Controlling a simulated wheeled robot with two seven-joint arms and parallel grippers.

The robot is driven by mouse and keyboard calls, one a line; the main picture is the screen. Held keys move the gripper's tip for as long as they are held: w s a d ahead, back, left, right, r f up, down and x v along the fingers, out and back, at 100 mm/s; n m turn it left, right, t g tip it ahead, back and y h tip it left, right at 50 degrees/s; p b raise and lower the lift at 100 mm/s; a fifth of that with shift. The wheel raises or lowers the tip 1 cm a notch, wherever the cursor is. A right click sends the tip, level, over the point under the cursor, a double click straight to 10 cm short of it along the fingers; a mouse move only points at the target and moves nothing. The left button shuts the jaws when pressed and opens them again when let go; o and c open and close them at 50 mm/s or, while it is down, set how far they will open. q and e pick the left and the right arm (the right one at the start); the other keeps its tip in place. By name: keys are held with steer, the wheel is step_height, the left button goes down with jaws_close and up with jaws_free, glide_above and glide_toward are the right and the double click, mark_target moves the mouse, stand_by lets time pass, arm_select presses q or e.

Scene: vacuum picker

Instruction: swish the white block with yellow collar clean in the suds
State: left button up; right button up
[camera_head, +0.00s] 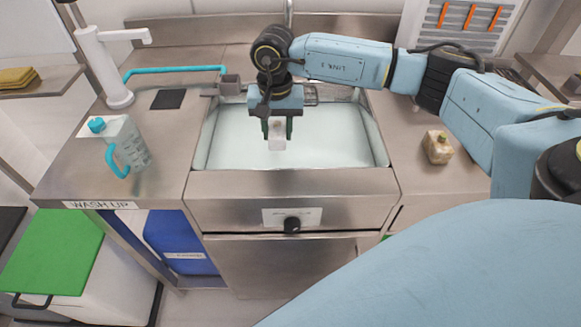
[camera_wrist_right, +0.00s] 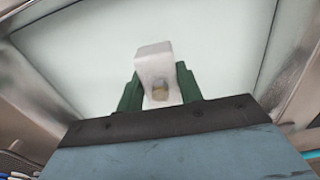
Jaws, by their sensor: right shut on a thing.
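My right gripper (camera_head: 277,128) is over the middle of the sink (camera_head: 292,183), pointing down. Its green fingers (camera_wrist_right: 159,92) are shut on the white block (camera_head: 277,143), one on each side. In the right wrist view, the white block (camera_wrist_right: 155,64) sticks out beyond the fingertips. A small tan-yellow patch shows on it, but I cannot make out a full collar. Pale, milky suds (camera_head: 335,140) fill the sink. I cannot tell whether the block's lower end touches them. My left gripper is not in view.
A soiled block with a green top (camera_head: 437,147) stands on the right counter. A jug with a teal handle (camera_head: 124,147), a dark square pad (camera_head: 168,99) and a white dispenser column (camera_head: 103,65) are on the left counter.

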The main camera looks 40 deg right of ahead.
step_height(320, 180, up, 8)
steer(key=p, duration=0.4)
steer(key=shift+a, duration=0.1)
stand_by(0.9)
